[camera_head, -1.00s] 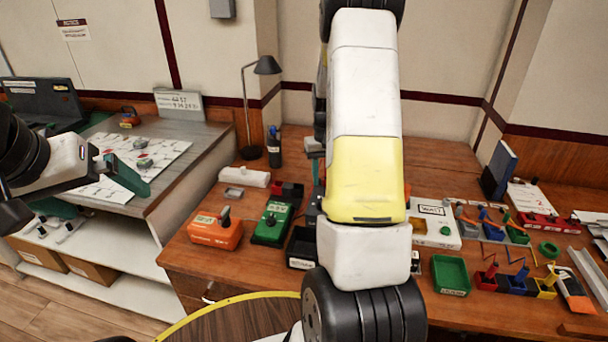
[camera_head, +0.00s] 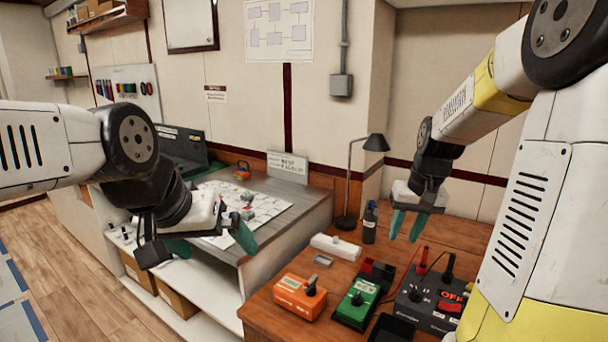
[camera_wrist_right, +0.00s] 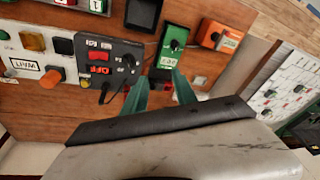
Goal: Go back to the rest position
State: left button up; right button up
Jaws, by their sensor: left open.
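My left gripper (camera_head: 212,244) hangs in front of the grey side bench in the head view. Its green fingers are spread apart with nothing between them. My right gripper (camera_head: 407,228) is raised above the back of the wooden desk, to the right of the lamp. Its two green fingers point down with a gap between them, and they hold nothing. In the right wrist view the fingers of this right gripper (camera_wrist_right: 160,84) stand apart, with the desk devices some way beyond them.
The wooden desk (camera_head: 290,332) carries an orange device (camera_head: 300,297), a green device (camera_head: 356,304), a dark grey box with a red OFF label (camera_head: 428,308), a black bottle (camera_head: 370,223) and a lamp (camera_head: 375,143). The side bench (camera_head: 310,205) holds a white board. Open floor lies at left.

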jog(key=s+a+r+t, duration=0.1)
jog(key=s+a+r, duration=0.2)
jog(key=s, duration=0.2)
jog(key=s+a+r+n+t, duration=0.1)
jog(key=s+a+r, duration=0.1)
jog(key=s, duration=0.4)
jog(key=s+a+r+t+y, duration=0.1)
jog(key=s+a+r, duration=0.2)
jog(key=s+a, duration=0.2)
jog(key=shift+s+r+n+t, duration=0.3)
jog(key=shift+s+n, duration=0.1)
jog(key=shift+s, duration=0.3)
